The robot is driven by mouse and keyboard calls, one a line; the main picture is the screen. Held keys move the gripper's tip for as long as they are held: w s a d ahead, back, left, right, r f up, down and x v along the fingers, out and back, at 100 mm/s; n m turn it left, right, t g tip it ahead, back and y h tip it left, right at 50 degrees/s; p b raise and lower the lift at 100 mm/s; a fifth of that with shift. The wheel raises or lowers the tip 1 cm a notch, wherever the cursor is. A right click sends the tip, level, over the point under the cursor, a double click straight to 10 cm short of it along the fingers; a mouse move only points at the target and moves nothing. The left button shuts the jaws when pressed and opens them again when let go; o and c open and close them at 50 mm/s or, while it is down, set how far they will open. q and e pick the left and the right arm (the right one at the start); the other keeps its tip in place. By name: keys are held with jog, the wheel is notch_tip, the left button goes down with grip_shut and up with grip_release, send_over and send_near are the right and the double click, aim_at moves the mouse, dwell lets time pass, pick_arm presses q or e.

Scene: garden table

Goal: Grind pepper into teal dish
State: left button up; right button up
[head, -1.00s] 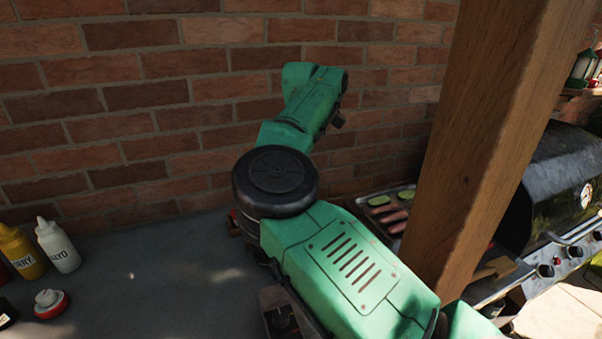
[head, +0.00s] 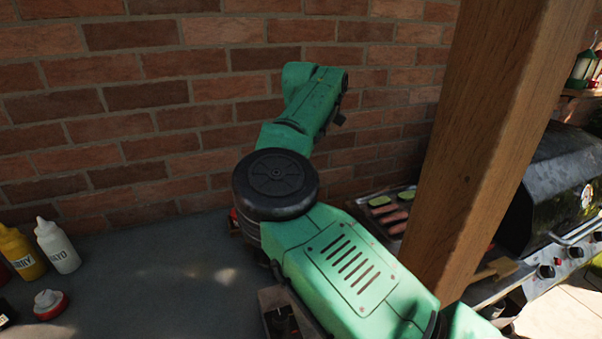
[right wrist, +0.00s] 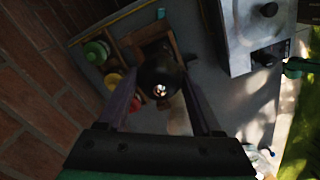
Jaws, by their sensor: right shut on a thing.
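In the right wrist view my right gripper (right wrist: 160,88) is shut on a dark round-topped thing, which looks like the pepper mill (right wrist: 158,72). The mill is seen nearly end-on, with a bright glint on its top. The gripper itself does not show in the head view, where my green right arm covers the middle of the table. A small teal thing (right wrist: 161,14) shows near the top of the wrist view; I cannot tell whether it is the teal dish. No clear teal dish shows in the head view. My left gripper is out of view.
A wooden box (right wrist: 150,40) lies behind the mill, beside green, yellow and red round things. A mayo bottle (head: 58,247), a curry bottle (head: 20,252) and a red-and-white jar (head: 50,304) stand left. A brick wall backs the table; a wooden post (head: 475,130) and grill (head: 560,190) stand right.

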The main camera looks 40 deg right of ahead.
dwell(0.6)
jog(key=o, duration=1.4)
jog(key=shift+c, duration=0.2)
notch_tip(320, 180, up, 6)
jog(key=shift+r, duration=0.1)
notch_tip(320, 180, up, 8)
jog(key=p, duration=0.5)
jog(key=shift+r, duration=0.2)
